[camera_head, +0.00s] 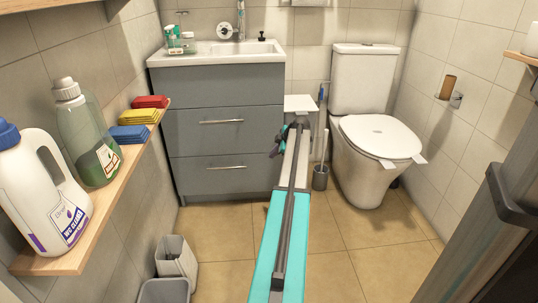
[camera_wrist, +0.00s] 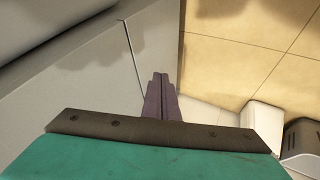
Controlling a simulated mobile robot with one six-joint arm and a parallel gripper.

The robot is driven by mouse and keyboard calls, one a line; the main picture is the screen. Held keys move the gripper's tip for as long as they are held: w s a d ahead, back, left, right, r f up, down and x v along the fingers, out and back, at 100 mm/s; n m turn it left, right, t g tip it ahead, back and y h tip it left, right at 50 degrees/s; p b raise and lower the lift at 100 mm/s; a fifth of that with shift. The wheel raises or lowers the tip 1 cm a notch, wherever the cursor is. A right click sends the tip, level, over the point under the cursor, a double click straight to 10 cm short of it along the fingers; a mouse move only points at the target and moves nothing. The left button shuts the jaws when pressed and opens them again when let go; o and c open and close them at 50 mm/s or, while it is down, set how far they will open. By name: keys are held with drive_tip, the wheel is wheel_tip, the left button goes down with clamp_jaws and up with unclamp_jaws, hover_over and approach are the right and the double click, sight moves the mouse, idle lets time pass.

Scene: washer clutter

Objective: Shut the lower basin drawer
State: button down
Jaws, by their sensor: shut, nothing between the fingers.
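The grey basin cabinet stands against the back wall, with drawer fronts stacked under the white basin. The lower basin drawer (camera_head: 222,183) has a bar handle (camera_head: 226,167) and looks about flush with the upper drawer (camera_head: 215,137); a small gap cannot be ruled out. My gripper (camera_head: 273,153) is at the cabinet's right edge, at about the height of the lower drawer's top. In the wrist view my gripper (camera_wrist: 160,76) has its fingers together and empty, beside grey panels (camera_wrist: 80,90) with a dark seam between them. Whether the fingertips touch a panel I cannot tell.
A toilet (camera_head: 376,140) stands right of my arm, with a toilet brush holder (camera_head: 320,177) between. Two bins (camera_head: 176,258) stand on the floor at left. A wall shelf (camera_head: 113,190) at left holds bottles and sponges. The tiled floor (camera_head: 222,235) before the cabinet is clear.

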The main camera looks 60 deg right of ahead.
drive_tip(key=shift+p+v, duration=0.35)
drive_tip(key=shift+v, duration=1.05)
